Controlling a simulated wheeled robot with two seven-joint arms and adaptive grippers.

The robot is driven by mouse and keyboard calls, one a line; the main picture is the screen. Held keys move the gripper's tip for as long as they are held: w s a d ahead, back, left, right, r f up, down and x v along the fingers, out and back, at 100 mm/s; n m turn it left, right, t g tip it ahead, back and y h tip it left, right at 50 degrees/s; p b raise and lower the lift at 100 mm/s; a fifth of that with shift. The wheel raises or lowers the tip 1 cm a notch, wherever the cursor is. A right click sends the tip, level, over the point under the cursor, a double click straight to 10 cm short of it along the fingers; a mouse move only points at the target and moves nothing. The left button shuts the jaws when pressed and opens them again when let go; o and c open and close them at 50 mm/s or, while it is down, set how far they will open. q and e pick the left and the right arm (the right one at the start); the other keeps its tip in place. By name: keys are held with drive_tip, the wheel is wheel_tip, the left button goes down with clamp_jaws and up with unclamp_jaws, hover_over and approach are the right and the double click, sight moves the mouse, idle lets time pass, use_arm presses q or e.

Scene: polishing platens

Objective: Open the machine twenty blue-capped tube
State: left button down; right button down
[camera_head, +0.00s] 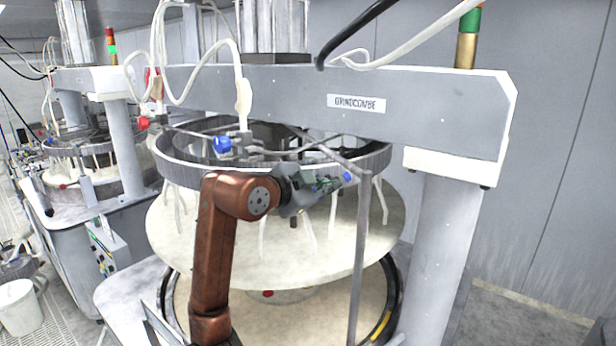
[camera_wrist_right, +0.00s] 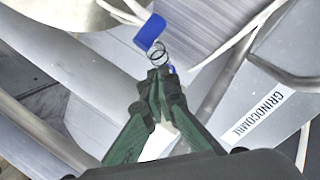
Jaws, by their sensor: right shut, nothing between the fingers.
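A machine labelled GRINDCOMBE (camera_head: 356,104) fills the middle of the head view; its label also shows in the wrist view (camera_wrist_right: 258,118). A second small blue piece (camera_head: 348,177) shows just beyond my right gripper (camera_head: 330,184). In the wrist view a blue cylinder (camera_wrist_right: 150,33) with a wire coil (camera_wrist_right: 156,53) lies just ahead of my right gripper (camera_wrist_right: 160,88), whose green fingers are together and empty. Another blue piece (camera_wrist_right: 171,68) is partly hidden behind the fingertips. My left gripper is out of view.
A round pale platen (camera_head: 190,235) hangs below the ring (camera_head: 180,160), with white tubes dangling. A grey upright post (camera_head: 361,260) stands just right of my gripper. A thick column (camera_head: 440,250) stands farther right. A second machine (camera_head: 75,160) and white bucket (camera_head: 20,308) are at left.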

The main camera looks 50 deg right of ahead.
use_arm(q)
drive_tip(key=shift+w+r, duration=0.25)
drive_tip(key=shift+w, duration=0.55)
use_arm(e)
drive_tip(key=shift+s+d+f+y, duration=0.25)
drive_tip(key=shift+d+f+y, duration=0.15)
drive_tip(key=shift+d+f, duration=0.1)
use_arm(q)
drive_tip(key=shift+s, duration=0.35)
use_arm(e)
drive_tip(key=shift+w+a, duration=0.1)
drive_tip(key=shift+a, duration=0.05)
